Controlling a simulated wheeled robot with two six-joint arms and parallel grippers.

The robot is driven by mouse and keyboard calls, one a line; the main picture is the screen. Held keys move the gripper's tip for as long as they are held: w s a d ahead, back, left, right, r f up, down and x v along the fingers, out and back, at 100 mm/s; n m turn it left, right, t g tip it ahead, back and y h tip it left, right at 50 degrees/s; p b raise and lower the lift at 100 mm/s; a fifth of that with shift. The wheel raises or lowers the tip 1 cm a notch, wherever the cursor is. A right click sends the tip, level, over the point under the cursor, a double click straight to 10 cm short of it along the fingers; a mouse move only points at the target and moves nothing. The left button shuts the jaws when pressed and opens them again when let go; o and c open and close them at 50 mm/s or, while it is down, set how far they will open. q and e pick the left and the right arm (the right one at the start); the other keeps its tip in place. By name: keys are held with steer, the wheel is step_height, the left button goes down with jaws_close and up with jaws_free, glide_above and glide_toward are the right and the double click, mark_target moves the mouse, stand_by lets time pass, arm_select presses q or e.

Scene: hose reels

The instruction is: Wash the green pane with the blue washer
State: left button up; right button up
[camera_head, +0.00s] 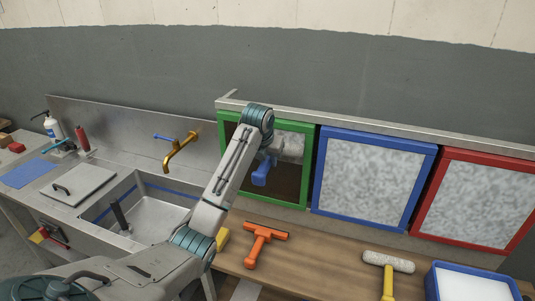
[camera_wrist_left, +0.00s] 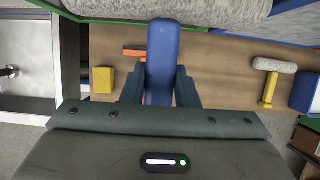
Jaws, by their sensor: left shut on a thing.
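The green pane (camera_head: 310,165) is a green-framed panel at the left of three panels; my left arm hides part of it. Much of its glass shows dark, with a grey mottled patch at the upper right. The blue washer (camera_head: 262,172) is in front of the pane, with its pale roller at the glass. In the left wrist view, my left gripper (camera_wrist_left: 160,92) is shut on the washer's blue handle (camera_wrist_left: 162,55), and the grey roller (camera_wrist_left: 215,10) spans the top. Whether the roller touches the glass I cannot tell. My right gripper is in neither view.
Blue (camera_head: 370,180) and red (camera_head: 475,200) framed panes stand to the right. On the wooden counter lie an orange squeegee (camera_head: 262,240), a yellow-handled roller (camera_head: 388,265) and a blue tray (camera_head: 435,285). A sink (camera_head: 150,215) with a brass tap (camera_head: 180,152) is at left.

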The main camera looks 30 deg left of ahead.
arm_select(q)
step_height(320, 180, down, 24)
steer(key=b, duration=0.3)
steer(key=shift+f+b, duration=0.2)
steer(key=shift+b, duration=0.15)
stand_by(2.5)
steer(key=s+d+p, duration=0.1)
steer(key=s+p, duration=0.2)
steer(key=s, duration=0.3)
steer(key=shift+s+d+p, duration=0.3)
steer(key=shift+s+p, duration=0.05)
steer(key=shift+s, duration=0.05)
